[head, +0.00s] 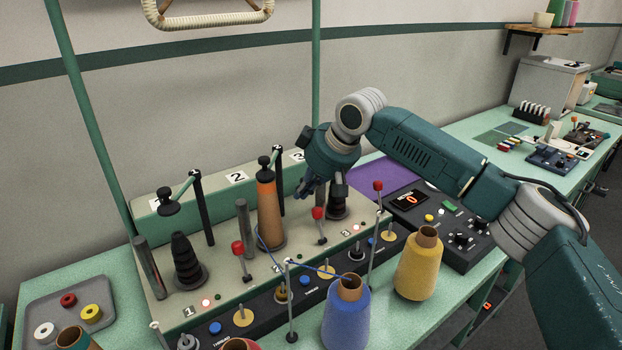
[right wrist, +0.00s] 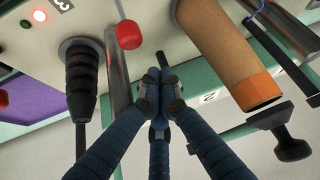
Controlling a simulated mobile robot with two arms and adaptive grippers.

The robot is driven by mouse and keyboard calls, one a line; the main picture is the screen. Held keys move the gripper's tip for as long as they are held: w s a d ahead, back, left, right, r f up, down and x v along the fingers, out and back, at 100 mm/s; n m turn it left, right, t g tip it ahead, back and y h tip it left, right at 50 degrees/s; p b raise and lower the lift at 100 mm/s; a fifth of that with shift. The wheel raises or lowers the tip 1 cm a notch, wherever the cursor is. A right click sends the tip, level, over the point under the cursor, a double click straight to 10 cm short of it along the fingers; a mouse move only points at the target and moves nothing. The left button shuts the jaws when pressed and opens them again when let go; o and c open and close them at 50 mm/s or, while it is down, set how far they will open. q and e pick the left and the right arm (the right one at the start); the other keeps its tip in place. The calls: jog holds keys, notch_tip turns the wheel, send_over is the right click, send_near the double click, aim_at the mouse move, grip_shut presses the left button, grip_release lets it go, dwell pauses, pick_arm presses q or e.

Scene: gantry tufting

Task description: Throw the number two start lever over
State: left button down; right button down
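The number two start lever (head: 318,213) has a red ball knob on a thin stem. It stands upright on the tufting machine's cream panel, between the orange cone and the black spindle of station three. Its red knob also shows in the right wrist view (right wrist: 128,35). My right gripper (head: 305,190) hangs above and slightly left of this knob in the head view, apart from it. In the right wrist view its fingertips (right wrist: 160,86) come together with nothing seen between them, beside the knob. My left gripper is not in view.
The number one lever (head: 238,247) and number three lever (head: 377,186) stand on either side. The orange cone (head: 269,210) and black spindle (head: 337,203) crowd the gripper. Blue (head: 346,318) and yellow (head: 418,268) cones stand in front. A thin thread guide post (head: 374,255) rises nearby.

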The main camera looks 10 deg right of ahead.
aim_at(319, 223)
jog(key=x, duration=0.3)
jog(key=shift+a+f, duration=0.1)
jog(key=s+d, duration=0.1)
jog(key=s+d+p, duration=0.1)
jog(key=s, duration=0.1)
jog(key=shift+s+d, duration=0.15)
